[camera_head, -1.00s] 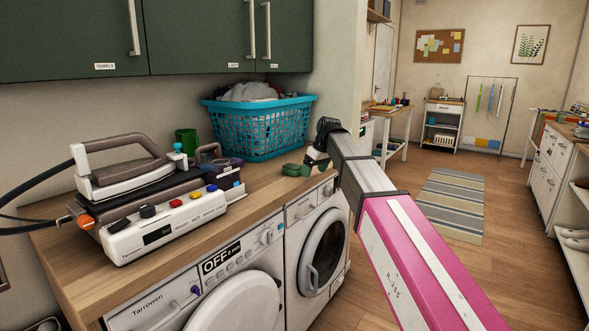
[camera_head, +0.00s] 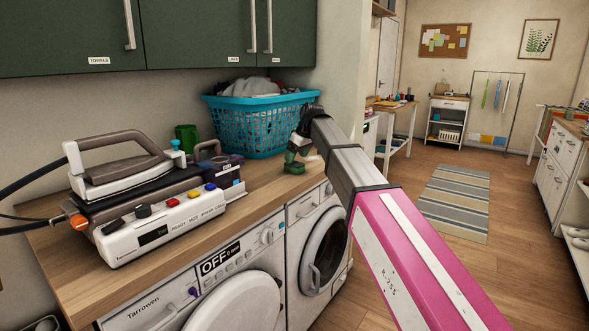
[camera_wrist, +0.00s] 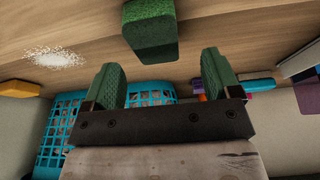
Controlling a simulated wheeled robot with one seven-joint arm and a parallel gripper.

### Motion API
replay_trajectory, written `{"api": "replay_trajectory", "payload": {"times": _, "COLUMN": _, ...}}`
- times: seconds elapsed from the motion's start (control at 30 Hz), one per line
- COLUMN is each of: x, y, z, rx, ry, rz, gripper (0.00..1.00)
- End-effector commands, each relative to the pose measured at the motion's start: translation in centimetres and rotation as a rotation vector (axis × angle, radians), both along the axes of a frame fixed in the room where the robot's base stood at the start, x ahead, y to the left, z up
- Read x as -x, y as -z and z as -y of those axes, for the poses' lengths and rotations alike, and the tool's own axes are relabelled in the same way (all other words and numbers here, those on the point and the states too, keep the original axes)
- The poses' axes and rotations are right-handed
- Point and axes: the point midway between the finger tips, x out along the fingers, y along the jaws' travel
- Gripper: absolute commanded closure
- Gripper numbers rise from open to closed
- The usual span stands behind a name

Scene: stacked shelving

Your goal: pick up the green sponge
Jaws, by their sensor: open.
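The green sponge (camera_wrist: 150,30) lies on the wooden countertop. In the wrist view it is just beyond my gripper (camera_wrist: 160,66), roughly between the lines of its two green fingers. The fingers are spread apart with nothing between them, so my gripper is open. In the head view the sponge (camera_head: 293,168) is at the right end of the counter, in front of the blue basket, with my gripper (camera_head: 299,155) right at it. The fingers and sponge are both green and small there, so I cannot tell whether they touch.
A blue laundry basket (camera_head: 255,130) full of cloth stands behind the sponge. A steam iron station (camera_head: 160,232) and a green mug (camera_head: 187,138) are to the left. White powder (camera_wrist: 55,57) lies on the counter. Washing machines (camera_head: 317,250) stand below the counter.

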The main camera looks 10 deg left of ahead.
Motion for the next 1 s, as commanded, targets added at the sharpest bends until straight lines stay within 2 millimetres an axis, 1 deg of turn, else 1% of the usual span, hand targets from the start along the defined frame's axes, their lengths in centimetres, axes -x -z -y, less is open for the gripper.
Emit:
{"api": "replay_trajectory", "payload": {"times": 0.3, "x": -1.0, "y": 4.0, "z": -1.0, "rx": 0.001, "ry": 0.0, "rz": -0.001, "gripper": 0.17}}
{"api": "replay_trajectory", "payload": {"times": 0.4, "x": -1.1, "y": 4.4, "z": -1.2, "rx": 0.0, "ry": 0.0, "rz": 0.0, "gripper": 0.17}}
{"api": "replay_trajectory", "payload": {"times": 0.57, "x": -1.0, "y": 4.4, "z": -1.2, "rx": 0.0, "ry": 0.0, "rz": 0.0, "gripper": 0.17}}
{"api": "replay_trajectory", "payload": {"times": 0.6, "x": -1.0, "y": 4.4, "z": -1.2, "rx": 0.0, "ry": 0.0, "rz": 0.0, "gripper": 0.24}}
{"api": "replay_trajectory", "payload": {"times": 0.67, "x": -1.0, "y": 4.4, "z": -1.2, "rx": 0.0, "ry": 0.0, "rz": 0.0, "gripper": 0.43}}
{"api": "replay_trajectory", "payload": {"times": 0.7, "x": -1.0, "y": 4.4, "z": -1.2, "rx": 0.0, "ry": 0.0, "rz": 0.0, "gripper": 0.56}}
{"api": "replay_trajectory", "payload": {"times": 0.73, "x": -1.0, "y": 4.4, "z": -1.2, "rx": 0.0, "ry": 0.0, "rz": 0.0, "gripper": 0.66}}
{"api": "replay_trajectory", "payload": {"times": 0.77, "x": -1.0, "y": 4.4, "z": -1.2, "rx": 0.0, "ry": 0.0, "rz": 0.0, "gripper": 0.7}}
{"api": "replay_trajectory", "payload": {"times": 1.0, "x": -1.0, "y": 4.4, "z": -1.2, "rx": 0.0, "ry": 0.0, "rz": 0.0, "gripper": 0.7}}
